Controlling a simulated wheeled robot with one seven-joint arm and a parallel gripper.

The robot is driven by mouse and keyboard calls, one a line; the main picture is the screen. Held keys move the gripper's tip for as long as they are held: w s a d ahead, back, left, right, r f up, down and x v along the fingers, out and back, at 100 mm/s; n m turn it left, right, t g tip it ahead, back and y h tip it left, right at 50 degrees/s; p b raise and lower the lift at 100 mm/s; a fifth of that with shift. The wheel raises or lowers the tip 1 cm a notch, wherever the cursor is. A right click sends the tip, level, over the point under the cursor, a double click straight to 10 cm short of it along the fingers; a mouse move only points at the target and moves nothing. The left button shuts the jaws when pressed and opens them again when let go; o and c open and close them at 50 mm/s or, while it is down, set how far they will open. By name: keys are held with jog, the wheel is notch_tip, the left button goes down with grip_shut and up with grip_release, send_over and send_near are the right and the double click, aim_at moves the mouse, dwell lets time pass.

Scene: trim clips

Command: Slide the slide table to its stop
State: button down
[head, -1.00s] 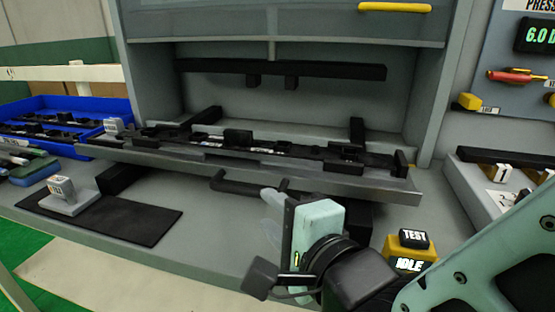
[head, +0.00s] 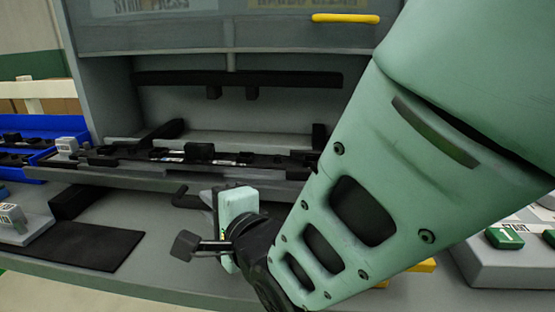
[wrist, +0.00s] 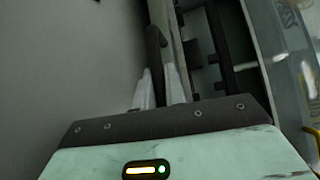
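The slide table (head: 128,178) is a long grey tray carrying black fixtures, at the front of the press bay. A black bar handle (head: 184,198) hangs below its front edge; only its left part shows in the head view. My gripper (head: 208,198) is at this handle, below the table's front. In the wrist view the pale fingers (wrist: 158,82) stand on either side of the black handle (wrist: 154,42), with a narrow gap. I cannot tell if they press on it. My arm hides the table's right end. The table's front (wrist: 168,40) runs beside the handle there.
A black crossbar (head: 237,78) spans the bay above the table. The raised guard has a yellow handle (head: 345,18).

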aim_at(235, 169)
jog(key=shift+w+d+f+b, duration=0.1)
jog(key=shift+w+b, duration=0.45)
jog(key=shift+w, duration=0.05)
jog(key=w+b, duration=0.2)
jog(key=w, duration=0.2)
jog(key=w+b, duration=0.1)
jog(key=w, duration=0.3)
jog(key=w+d+b, duration=0.1)
jog(key=w+b, duration=0.1)
jog(key=w, duration=0.2)
jog(key=shift+b, duration=0.3)
jog(key=w, duration=0.4)
jog(key=w+p, duration=0.1)
jog(key=w, duration=0.3)
jog(key=w+d, duration=0.1)
jog(key=w, duration=0.3)
jog(key=shift+w, duration=0.2)
jog(key=shift+w+r, duration=0.25)
jog(key=shift+w, duration=0.1)
jog(key=c, duration=1.5)
grip_release()
jog(key=shift+w, duration=0.15)
jog(key=shift+o, duration=0.2)
jog(key=shift+f, duration=0.1)
